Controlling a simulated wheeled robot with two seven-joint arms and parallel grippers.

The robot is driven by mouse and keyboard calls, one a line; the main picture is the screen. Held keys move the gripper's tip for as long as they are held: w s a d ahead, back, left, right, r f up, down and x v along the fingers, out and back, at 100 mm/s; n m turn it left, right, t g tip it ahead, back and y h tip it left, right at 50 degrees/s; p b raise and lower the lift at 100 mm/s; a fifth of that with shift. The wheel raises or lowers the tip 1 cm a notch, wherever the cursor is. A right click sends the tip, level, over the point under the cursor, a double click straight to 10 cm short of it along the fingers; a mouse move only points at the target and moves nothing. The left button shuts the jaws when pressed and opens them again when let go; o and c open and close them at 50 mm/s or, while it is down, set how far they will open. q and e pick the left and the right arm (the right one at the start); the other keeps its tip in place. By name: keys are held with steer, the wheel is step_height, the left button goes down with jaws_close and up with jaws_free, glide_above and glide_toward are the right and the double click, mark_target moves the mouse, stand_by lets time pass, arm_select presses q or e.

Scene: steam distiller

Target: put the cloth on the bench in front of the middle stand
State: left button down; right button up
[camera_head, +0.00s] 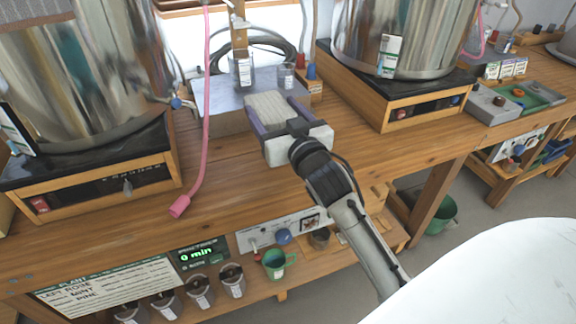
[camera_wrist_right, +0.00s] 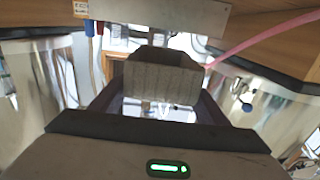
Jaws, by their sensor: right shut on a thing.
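The cloth (camera_head: 268,108) is a beige, folded, ribbed block. My right gripper (camera_head: 278,116) is shut on it, with a dark purple finger on each side. The cloth also shows between the fingers in the right wrist view (camera_wrist_right: 160,82). In the head view, the gripper and cloth are over the wooden bench (camera_head: 225,165), in front of and partly over a low grey metal stand (camera_head: 205,92) between the two big steel vessels. I cannot tell whether the cloth touches anything. My left gripper is not in view.
A pink hose (camera_head: 205,120) hangs down to the bench front, left of my gripper. Steel vessels on wooden heaters (camera_head: 95,185) and (camera_head: 425,108) flank the middle. A small glass bottle (camera_head: 243,72) stands on the grey stand. The bench between hose and gripper is bare.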

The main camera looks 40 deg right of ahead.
steer(key=shift+h, duration=0.5)
steer(key=f, duration=0.2)
steer(key=d+f+b, duration=0.1)
steer(key=f, duration=0.3)
steer(key=shift+w+d+f+b, duration=0.15)
steer(key=shift+w+d+b, duration=0.1)
steer(key=shift+b, duration=0.1)
steer(key=shift+f, duration=0.6)
step_height(320, 180, down, 2)
steer(key=shift+f+b, duration=0.25)
steer(key=shift+b, duration=0.3)
steer(key=shift+f, duration=0.2)
steer(key=shift+f, duration=0.2)
steer(key=o, duration=1)
steer(key=shift+o, duration=0.2)
steer(key=shift+r, duration=0.15)
steer(key=v, duration=0.7)
steer(key=shift+s+r, duration=0.15)
steer(key=shift+s, duration=0.15)
